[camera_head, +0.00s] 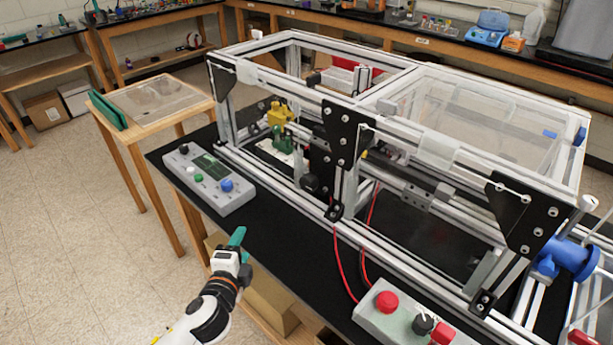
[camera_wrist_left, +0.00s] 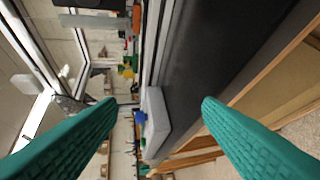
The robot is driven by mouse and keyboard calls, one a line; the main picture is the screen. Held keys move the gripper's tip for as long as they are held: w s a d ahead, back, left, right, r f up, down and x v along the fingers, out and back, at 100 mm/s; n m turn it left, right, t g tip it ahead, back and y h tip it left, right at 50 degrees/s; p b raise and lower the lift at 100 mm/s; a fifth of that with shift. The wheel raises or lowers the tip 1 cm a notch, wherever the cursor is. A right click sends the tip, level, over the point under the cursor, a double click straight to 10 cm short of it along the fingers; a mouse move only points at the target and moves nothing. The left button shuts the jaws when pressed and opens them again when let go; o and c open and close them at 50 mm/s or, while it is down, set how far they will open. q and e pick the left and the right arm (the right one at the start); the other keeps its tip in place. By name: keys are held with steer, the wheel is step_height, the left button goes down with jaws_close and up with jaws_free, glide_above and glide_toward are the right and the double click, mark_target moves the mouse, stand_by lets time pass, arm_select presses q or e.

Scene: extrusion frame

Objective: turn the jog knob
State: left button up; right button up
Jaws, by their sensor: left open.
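A grey control box (camera_head: 208,182) lies on the black bench top at left, with a small screen, several small buttons and a blue knob (camera_head: 226,185). A second grey box (camera_head: 400,322) at the front right carries a red mushroom button (camera_head: 387,301), a black knob (camera_head: 423,323) and a red square part (camera_head: 442,333). I cannot tell which knob is the jog knob. My left gripper (camera_head: 238,240), with teal fingers, is open and empty, in front of the left box and apart from it. In the left wrist view, that box (camera_wrist_left: 156,128) and its blue knob (camera_wrist_left: 140,117) show between the fingers (camera_wrist_left: 158,110).
An aluminium extrusion frame (camera_head: 340,105) with clear panels fills the bench behind the boxes. Red cables (camera_head: 338,262) run down to the right box. A wooden stand (camera_head: 150,105) is at left. A blue cylindrical part (camera_head: 568,257) is at right. Floor at left is clear.

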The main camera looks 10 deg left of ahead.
mark_target(305, 186)
arm_select(q)
steer(key=w+d+r+m+h, duration=0.3)
steer(key=r+m+h, duration=0.15)
steer(key=m, duration=0.65)
steer(key=w+d+r+m+h, duration=0.3)
steer(key=m+h, duration=0.3)
steer(key=m, duration=0.5)
steer(key=p+x, duration=0.2)
steer(key=x, duration=0.9)
steer(key=shift+w+r, duration=0.15)
steer(key=shift+w, duration=0.15)
steer(key=shift+c, duration=0.6)
steer(key=c, duration=0.8)
